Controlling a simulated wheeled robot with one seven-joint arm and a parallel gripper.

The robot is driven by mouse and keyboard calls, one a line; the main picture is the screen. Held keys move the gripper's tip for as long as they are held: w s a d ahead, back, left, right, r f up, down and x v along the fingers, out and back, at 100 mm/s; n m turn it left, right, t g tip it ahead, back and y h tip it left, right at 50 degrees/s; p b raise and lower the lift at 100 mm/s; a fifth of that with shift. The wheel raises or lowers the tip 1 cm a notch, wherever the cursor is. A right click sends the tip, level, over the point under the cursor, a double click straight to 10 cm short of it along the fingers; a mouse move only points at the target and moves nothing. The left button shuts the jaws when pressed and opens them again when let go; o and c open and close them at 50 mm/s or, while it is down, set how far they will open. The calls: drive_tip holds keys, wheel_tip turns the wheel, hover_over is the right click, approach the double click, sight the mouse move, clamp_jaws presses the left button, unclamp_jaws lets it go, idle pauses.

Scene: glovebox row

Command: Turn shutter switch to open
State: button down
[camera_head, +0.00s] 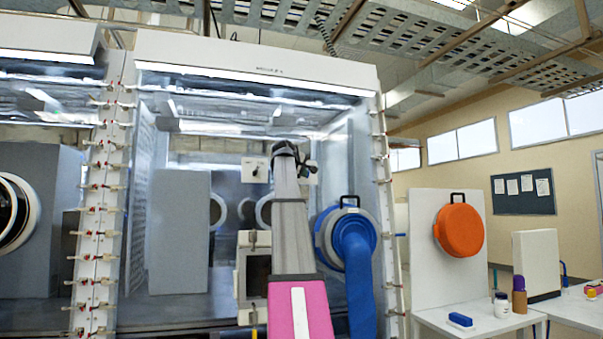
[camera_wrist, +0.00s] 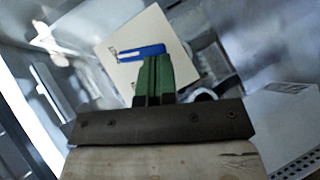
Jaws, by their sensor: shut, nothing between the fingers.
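The shutter switch shows in the wrist view as a pale square plate (camera_wrist: 135,35) with a blue lever handle (camera_wrist: 142,52) lying across it. The plate carries small dark lettering that I cannot read. In the head view a white switch plate (camera_head: 251,168) with a dark spot shows just left of my gripper (camera_head: 291,150), on the far side of the glovebox interior. In the wrist view my gripper's green fingers (camera_wrist: 153,65) are together and empty. Their tips overlap the lower edge of the blue handle; I cannot tell whether they touch it.
My arm reaches into the glovebox past a blue round port with a sleeve (camera_head: 345,238) on the right. A grey panel (camera_head: 180,230) stands inside on the left. Outside, a side table (camera_head: 470,320) holds small items near an orange round cover (camera_head: 458,230).

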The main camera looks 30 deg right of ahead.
drive_tip(key=shift+s+d+f+n+t+h, duration=0.1)
drive_tip(key=shift+d+f+n+t+h, duration=0.15)
drive_tip(key=shift+n+h, duration=0.3)
drive_tip(key=shift+s+d+f+n+t+h, duration=0.15)
drive_tip(key=shift+f+n+h, duration=0.15)
drive_tip(key=shift+n+h, duration=0.25)
drive_tip(key=shift+w, duration=0.1)
